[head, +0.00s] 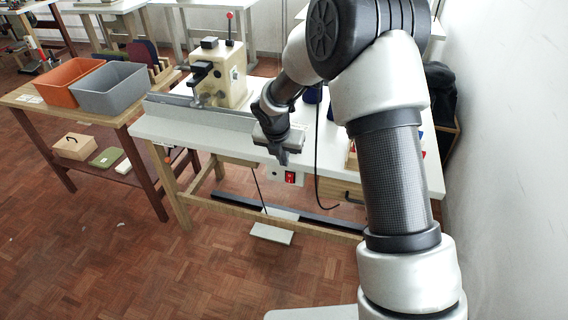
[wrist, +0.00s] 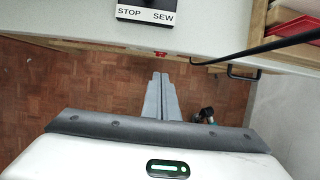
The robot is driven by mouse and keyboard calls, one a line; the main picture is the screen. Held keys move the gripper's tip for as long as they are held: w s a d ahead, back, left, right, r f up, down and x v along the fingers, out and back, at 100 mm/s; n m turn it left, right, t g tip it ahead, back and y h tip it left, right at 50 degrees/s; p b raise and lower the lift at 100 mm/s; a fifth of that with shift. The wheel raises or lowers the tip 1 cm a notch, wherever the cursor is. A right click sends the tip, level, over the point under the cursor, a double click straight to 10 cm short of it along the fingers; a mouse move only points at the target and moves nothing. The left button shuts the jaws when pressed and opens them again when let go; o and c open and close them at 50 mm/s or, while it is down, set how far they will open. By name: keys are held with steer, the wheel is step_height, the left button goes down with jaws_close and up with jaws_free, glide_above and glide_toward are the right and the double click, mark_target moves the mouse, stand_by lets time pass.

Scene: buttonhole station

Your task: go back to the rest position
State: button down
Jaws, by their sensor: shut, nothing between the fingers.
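My gripper (head: 282,157) hangs in front of the white sewing table (head: 205,128), near its front edge. In the wrist view my gripper (wrist: 161,92) points down with its two grey fingers together and nothing between them. The buttonhole machine (head: 222,76), cream with black parts and a red-topped lever, stands on the table to the left of my gripper. Part of the table and what lies behind my arm are hidden in the head view.
A switch panel marked STOP and SEW (wrist: 146,14) sits by the table edge. A wooden table (head: 100,112) at left carries an orange bin (head: 60,80) and a grey bin (head: 112,90). A white wall (head: 510,160) rises close on the right. The parquet floor (head: 110,260) is clear at front left.

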steer(key=shift+r, duration=0.15)
stand_by(0.3)
steer(key=s+d+r+m, duration=0.4)
steer(key=s+r+m, duration=0.25)
steer(key=r, duration=0.25)
steer(key=s+d+r+m, duration=0.45)
steer(key=r+m, duration=0.25)
steer(key=r, duration=0.3)
steer(key=s+d+r+m+t+y, duration=0.1)
steer(key=s+r+m, duration=0.2)
steer(key=s+m, duration=0.7)
steer(key=s+r+m+t, duration=0.1)
steer(key=s+r+m, duration=0.2)
steer(key=s+m, duration=0.65)
step_height(320, 180, up, 19)
steer(key=s+n+p, duration=0.1)
steer(key=s+p, duration=0.1)
steer(key=p, duration=1.7)
steer(key=shift+s, duration=0.2)
steer(key=shift+f, duration=0.1)
